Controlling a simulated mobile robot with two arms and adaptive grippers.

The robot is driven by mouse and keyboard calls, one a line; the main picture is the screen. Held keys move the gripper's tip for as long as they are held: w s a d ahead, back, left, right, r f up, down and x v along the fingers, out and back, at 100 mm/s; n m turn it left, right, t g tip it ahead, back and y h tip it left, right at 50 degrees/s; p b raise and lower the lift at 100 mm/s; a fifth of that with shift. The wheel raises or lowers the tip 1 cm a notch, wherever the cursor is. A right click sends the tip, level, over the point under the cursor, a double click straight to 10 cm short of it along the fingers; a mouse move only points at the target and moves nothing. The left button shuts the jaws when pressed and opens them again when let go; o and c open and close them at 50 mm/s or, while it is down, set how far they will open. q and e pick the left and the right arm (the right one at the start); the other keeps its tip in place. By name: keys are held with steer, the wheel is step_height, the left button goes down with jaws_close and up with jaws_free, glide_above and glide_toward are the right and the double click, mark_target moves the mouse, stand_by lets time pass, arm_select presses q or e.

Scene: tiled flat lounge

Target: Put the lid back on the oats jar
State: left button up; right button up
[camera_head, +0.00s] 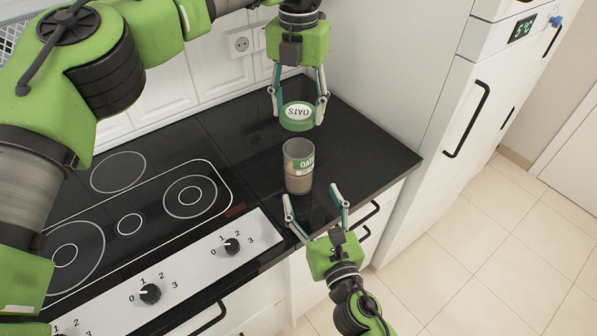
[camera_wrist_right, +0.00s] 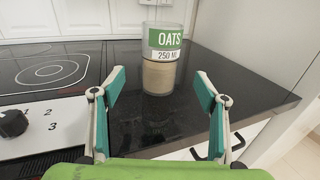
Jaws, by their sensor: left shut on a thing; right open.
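The oats jar (camera_head: 299,172) is clear, with a green and white label and pale brown contents. It stands upright and uncovered on the black worktop; it also shows in the right wrist view (camera_wrist_right: 161,62). My left gripper (camera_head: 298,108) is shut on the green lid (camera_head: 297,124), whose white top reads OATS. The lid is held level above the jar, apart from it and slightly to its far side. My right gripper (camera_head: 316,208) is open and empty on the near side of the jar, its fingers pointing toward it; in the right wrist view (camera_wrist_right: 160,85) the jar stands beyond the fingertips.
A hob (camera_head: 128,224) with several ring zones and a knob panel (camera_head: 190,262) lies left of the jar. The black worktop (camera_head: 365,150) is clear right of the jar and ends at an edge. A white fridge (camera_head: 455,120) stands at the right. A wall socket (camera_head: 241,42) is behind.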

mark_target(303, 175)
steer(key=x, duration=1)
steer(key=shift+w, duration=0.2)
steer(key=c, duration=1.7)
arm_select(q)
steer(key=shift+f, duration=2.5)
arm_select(e)
steer(key=shift+f, duration=0.1)
